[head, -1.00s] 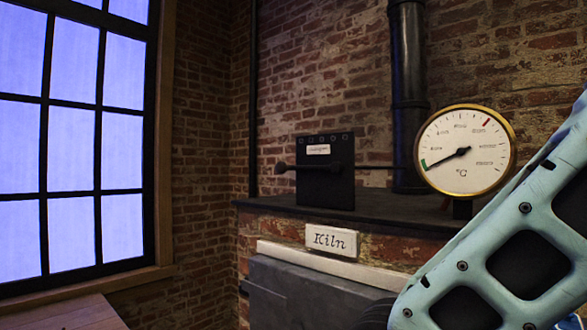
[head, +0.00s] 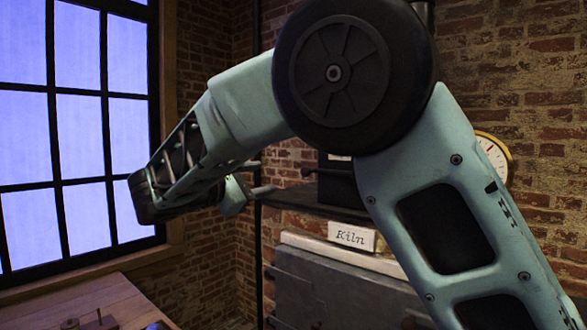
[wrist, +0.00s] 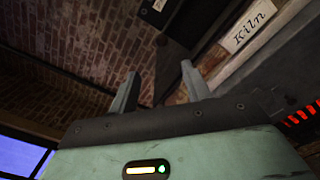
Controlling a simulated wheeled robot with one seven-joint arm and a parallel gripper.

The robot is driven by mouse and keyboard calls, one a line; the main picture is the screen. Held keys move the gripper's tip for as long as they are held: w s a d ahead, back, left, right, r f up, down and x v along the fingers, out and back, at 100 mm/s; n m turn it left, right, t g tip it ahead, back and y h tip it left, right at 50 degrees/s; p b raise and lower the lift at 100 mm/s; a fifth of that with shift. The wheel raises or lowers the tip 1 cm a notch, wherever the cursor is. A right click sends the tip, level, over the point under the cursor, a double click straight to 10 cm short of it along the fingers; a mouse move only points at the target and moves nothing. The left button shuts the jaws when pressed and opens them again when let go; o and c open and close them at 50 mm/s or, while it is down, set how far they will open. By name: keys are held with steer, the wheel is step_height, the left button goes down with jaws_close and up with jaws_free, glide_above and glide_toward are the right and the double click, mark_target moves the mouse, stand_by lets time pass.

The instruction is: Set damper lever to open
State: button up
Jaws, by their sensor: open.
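The damper box (head: 338,185) is a black upright plate on the kiln's ledge, mostly hidden behind my arm in the head view. The dark knob of the damper lever (head: 306,172) sticks out at its left; the rest of the rod is hidden. My gripper (head: 258,177) is open and empty, left of the knob and apart from it in the picture. In the wrist view, both fingers of my gripper (wrist: 157,82) point up toward the ledge. The damper box (wrist: 180,18) is above them, with the lever knob (wrist: 162,40) small and dark.
A white Kiln sign (head: 352,236) is below the ledge (head: 290,197); it also shows in the wrist view (wrist: 247,27). A window (head: 80,130) is at left, above a wooden table (head: 110,295).

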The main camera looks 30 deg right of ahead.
mark_target(304, 172)
steer(key=p+x, duration=0.4)
steer(key=x, duration=1.2)
steer(key=shift+d+f+p, duration=0.15)
steer(key=shift+d+p, duration=0.2)
steer(key=shift+d, duration=0.05)
jaws_close()
